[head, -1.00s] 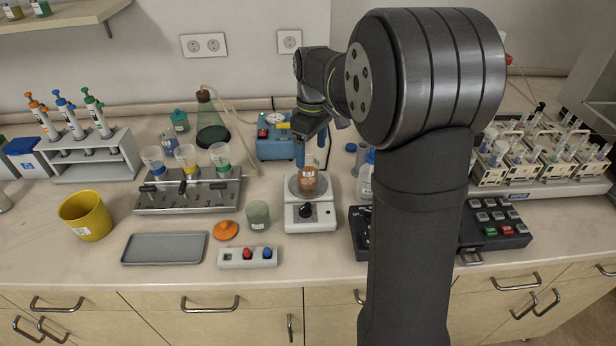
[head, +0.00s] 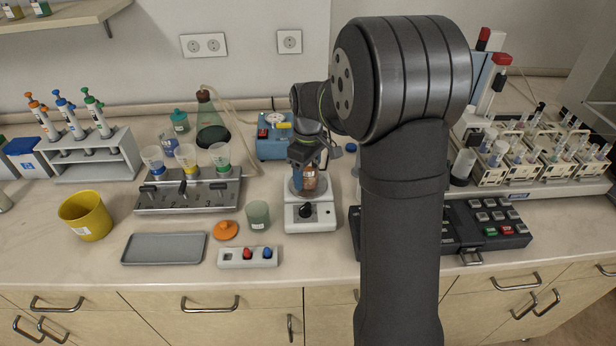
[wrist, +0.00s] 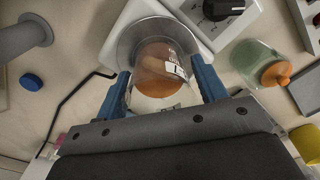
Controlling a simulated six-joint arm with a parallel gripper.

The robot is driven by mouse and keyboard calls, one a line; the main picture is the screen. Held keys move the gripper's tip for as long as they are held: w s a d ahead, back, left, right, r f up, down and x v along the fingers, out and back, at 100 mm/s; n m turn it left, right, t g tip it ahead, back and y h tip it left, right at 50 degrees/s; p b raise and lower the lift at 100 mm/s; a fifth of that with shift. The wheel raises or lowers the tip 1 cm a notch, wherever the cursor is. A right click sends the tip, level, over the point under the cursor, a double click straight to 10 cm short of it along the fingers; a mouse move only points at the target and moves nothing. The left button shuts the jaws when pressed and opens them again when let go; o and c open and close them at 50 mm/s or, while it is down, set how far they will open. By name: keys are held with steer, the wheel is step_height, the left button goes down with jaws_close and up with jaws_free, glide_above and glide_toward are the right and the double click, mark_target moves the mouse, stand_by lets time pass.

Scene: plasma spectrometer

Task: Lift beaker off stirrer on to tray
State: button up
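The beaker (head: 310,182) holds orange-brown liquid and stands on the round plate of the white stirrer (head: 310,215). My gripper (head: 308,166) is low over it, with its fingers around the beaker. In the wrist view the blue fingers of my gripper (wrist: 160,80) lie on either side of the beaker (wrist: 153,75), with narrow gaps that look free, so it appears open. The stirrer's plate (wrist: 120,42) shows behind the beaker. The flat grey tray (head: 165,249) lies empty at the front left.
A yellow cup (head: 86,216) is left of the tray. A funnel rack (head: 188,194) is behind it. A black keypad unit (head: 490,225) is at right.

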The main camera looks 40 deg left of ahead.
steer(key=c, duration=0.7)
steer(key=shift+c, duration=0.2)
steer(key=shift+r, duration=0.15)
steer(key=shift+r, duration=1.35)
steer(key=w+d+r, duration=0.4)
steer(key=d+r, duration=0.4)
steer(key=d, duration=0.2)
steer(key=shift+w+d, duration=0.2)
steer(key=shift+d, duration=0.2)
